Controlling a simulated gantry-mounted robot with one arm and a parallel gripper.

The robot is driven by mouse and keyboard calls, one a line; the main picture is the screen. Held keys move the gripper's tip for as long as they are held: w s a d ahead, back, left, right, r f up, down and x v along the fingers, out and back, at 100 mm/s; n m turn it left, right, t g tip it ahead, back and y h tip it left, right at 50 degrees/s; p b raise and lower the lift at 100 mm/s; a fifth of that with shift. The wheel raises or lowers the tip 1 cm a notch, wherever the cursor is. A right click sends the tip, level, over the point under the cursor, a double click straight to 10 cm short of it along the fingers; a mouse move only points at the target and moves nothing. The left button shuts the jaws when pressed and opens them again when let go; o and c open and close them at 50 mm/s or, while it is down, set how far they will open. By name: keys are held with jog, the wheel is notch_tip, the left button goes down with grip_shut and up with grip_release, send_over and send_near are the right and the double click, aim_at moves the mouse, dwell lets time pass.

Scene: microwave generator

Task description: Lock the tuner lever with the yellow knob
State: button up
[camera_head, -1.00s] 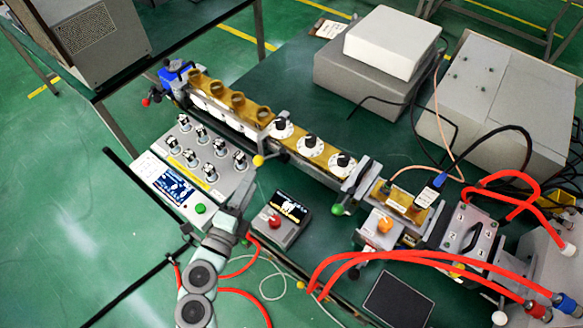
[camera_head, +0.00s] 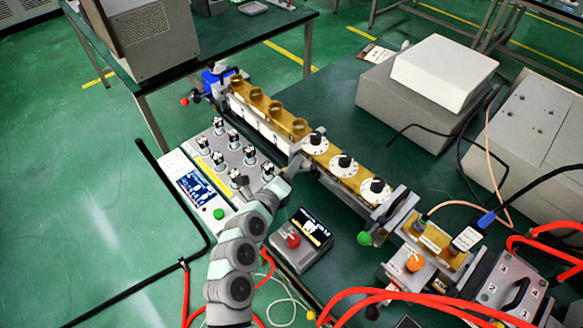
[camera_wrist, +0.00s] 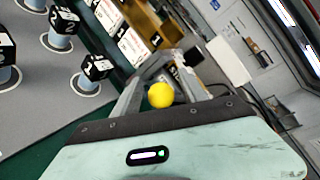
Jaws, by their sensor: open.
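The yellow knob (camera_wrist: 160,95) is a small ball that shows between the two grey fingers of my gripper (camera_wrist: 158,84) in the wrist view. My gripper is open, with one finger on each side of the knob; I cannot tell whether either touches it. The lever's arm is mostly hidden behind the knob and fingers. In the head view my gripper (camera_head: 291,167) reaches the near side of the tuner section (camera_head: 345,172), where white dials with black knobs sit on a brass bar. The yellow knob is hidden there by my gripper.
A grey panel with several switches (camera_head: 222,160) lies left of my gripper. A box with a red knob (camera_head: 301,240) stands below right. A green ball knob (camera_head: 364,239) sits farther right along the brass line. Red hoses (camera_head: 400,298) cross the lower right.

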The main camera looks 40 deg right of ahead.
jog(key=shift+w+d, duration=0.1)
jog(key=shift+d, duration=0.35)
jog(key=shift+f, duration=0.1)
grip_shut()
dwell(1.1)
